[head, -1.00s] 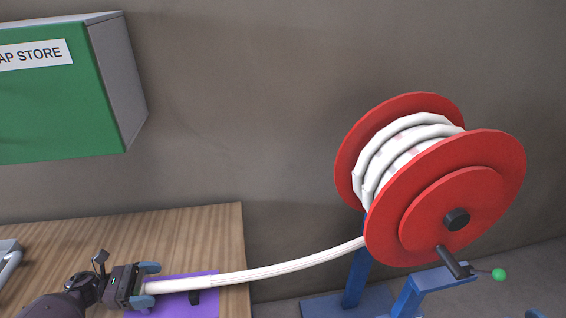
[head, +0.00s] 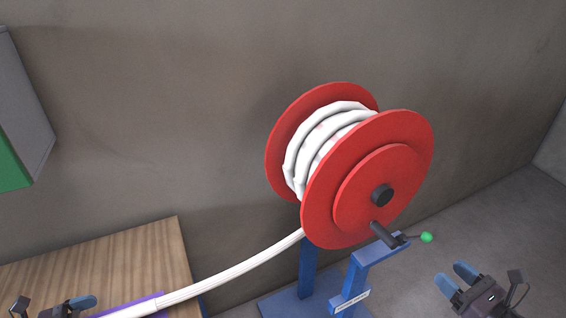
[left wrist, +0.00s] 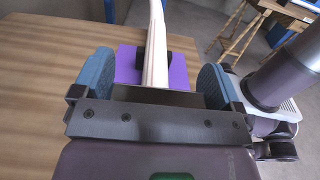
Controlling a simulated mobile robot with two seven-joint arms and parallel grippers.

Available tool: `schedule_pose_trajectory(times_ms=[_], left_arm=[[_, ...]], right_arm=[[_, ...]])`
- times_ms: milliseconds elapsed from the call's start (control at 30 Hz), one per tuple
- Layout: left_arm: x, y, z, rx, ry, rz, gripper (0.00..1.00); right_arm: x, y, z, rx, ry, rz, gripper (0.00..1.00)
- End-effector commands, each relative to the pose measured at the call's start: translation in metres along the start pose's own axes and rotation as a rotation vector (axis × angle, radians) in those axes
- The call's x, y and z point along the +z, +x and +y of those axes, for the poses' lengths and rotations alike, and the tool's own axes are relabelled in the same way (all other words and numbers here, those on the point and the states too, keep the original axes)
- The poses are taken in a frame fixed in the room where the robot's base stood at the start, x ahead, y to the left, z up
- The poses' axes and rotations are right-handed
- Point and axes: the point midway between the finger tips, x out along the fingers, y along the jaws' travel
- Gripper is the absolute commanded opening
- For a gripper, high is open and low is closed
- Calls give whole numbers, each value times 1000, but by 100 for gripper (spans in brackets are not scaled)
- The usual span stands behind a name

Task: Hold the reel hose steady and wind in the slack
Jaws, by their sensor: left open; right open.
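The hose reel has red flanges (head: 330,205), and several turns of white hose wrap its drum. The white hose (head: 240,273) leaves the reel low and sags left to the wooden table. A dark crank (head: 385,234) with a green knob (head: 427,237) sticks out from the reel's front lower side. My left gripper (left wrist: 156,78) is open, with the hose running between its blue fingers. In the head view only part of it shows at the lower left corner. My right gripper (head: 457,281) is open and empty, below and right of the green knob, apart from it.
The reel stands on a blue frame (head: 308,270) with a small label. A purple mat (left wrist: 126,66) with a dark upright piece lies under the hose on the wooden table (head: 120,262). A green and grey cabinet (head: 25,115) hangs at the left. Grey floor is clear at right.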

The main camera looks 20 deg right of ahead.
Motion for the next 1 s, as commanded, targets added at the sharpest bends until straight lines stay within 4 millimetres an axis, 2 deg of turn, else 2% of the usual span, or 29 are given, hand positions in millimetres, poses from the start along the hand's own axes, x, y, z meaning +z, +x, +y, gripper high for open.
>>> schedule_pose_trajectory(times_ms=[300,367,667,867,1000], left_arm=[[3,0,0,0,0,0,91],[3,0,0,0,0,0,100],[3,-3,0,1,0,0,100],[3,-28,0,3,-1,1,100],[3,-55,1,3,-1,2,100]], right_arm=[[1,0,0,0,0,0,57],[1,0,0,0,0,0,57],[1,0,0,0,0,0,57],[1,0,0,0,0,0,57],[1,0,0,0,0,0,57]])
